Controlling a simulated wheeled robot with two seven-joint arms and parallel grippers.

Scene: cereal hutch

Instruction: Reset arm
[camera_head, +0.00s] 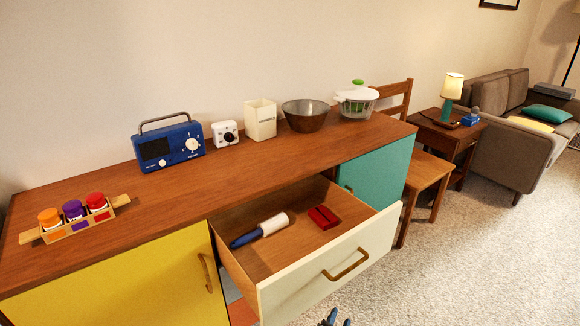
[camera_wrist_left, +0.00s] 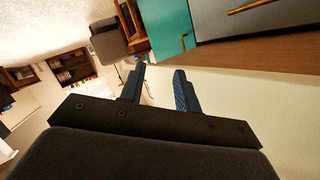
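My left gripper (camera_head: 336,319) shows only as its fingertips at the bottom edge of the head view, below and in front of the open drawer. In the left wrist view the gripper (camera_wrist_left: 157,88) has its two blue fingers apart with nothing between them. The open drawer (camera_head: 330,268) has a cream front with a brass handle (camera_head: 346,264). In it lie a lint roller (camera_head: 260,230) with a blue handle and a red object (camera_head: 324,217). My right gripper is in neither view.
On the wooden hutch top (camera_head: 250,170) stand a blue radio (camera_head: 168,146), a white cube-shaped device (camera_head: 225,133), a cream canister (camera_head: 261,120), a bowl (camera_head: 306,117), a salad spinner (camera_head: 356,103) and a rack of jars (camera_head: 75,219). A chair (camera_head: 428,172) stands right of the hutch. Carpet (camera_head: 480,260) is clear at right.

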